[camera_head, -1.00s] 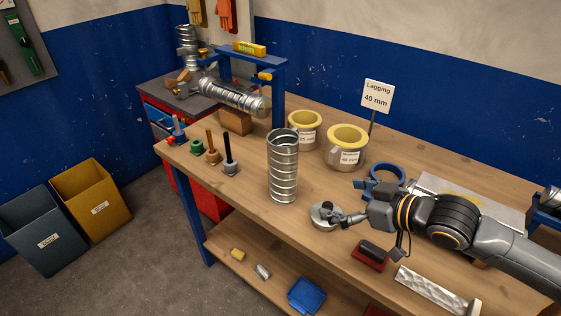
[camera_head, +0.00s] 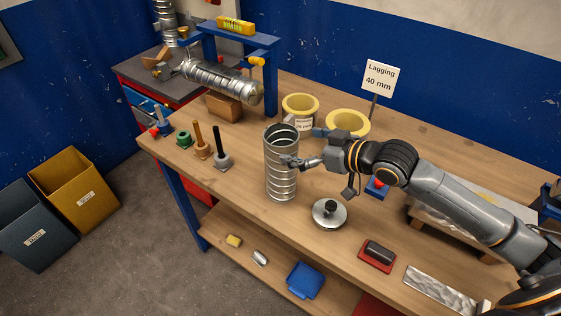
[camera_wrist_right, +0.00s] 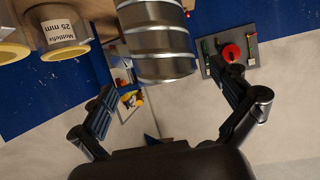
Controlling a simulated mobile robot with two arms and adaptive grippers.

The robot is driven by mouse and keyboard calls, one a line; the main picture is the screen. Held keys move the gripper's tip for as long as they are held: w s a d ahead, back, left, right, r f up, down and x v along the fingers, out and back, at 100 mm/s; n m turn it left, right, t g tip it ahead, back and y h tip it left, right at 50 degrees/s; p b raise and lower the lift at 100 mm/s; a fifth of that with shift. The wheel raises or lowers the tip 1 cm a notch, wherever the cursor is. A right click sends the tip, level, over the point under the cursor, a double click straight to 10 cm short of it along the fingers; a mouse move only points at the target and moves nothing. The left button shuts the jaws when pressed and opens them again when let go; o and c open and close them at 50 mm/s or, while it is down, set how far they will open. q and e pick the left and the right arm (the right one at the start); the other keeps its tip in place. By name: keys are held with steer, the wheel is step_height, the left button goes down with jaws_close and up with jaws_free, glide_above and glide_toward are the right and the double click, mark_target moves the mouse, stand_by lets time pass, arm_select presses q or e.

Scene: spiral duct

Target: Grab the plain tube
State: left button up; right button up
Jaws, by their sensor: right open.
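A plain ribbed metal tube (camera_head: 281,180) stands upright on the wooden bench, with its open end up. It also shows in the right wrist view (camera_wrist_right: 158,45), at the top middle. My right gripper (camera_head: 290,162) is at the tube's right side, partway up, and a finger overlaps the tube in the head view. In the right wrist view the gripper (camera_wrist_right: 165,80) is open, with its fingers wide apart and nothing held. The tube lies ahead, between the lines of the fingers. I cannot tell whether a finger touches it. My left gripper is not in view.
Two yellow-lined collars (camera_head: 300,112) (camera_head: 348,123) stand behind the tube. A round metal lid with a black knob (camera_head: 329,213) lies in front. Several upright pegs (camera_head: 221,150) stand at left.

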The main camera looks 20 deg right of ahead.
mark_target(269, 140)
steer(key=shift+p+x, duration=0.3)
steer(key=shift+x, duration=0.5)
steer(key=p+x, duration=0.2)
steer(key=x, duration=0.2)
steer(key=shift+w+a, duration=0.1)
steer(key=shift+a, duration=0.2)
steer(key=shift+w+a+f, duration=0.1)
steer(key=shift+c, duration=1.1)
steer(key=c, duration=1.5)
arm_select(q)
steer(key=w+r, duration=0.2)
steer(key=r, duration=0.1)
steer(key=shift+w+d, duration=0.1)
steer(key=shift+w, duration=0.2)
arm_select(e)
steer(key=shift+c, duration=0.2)
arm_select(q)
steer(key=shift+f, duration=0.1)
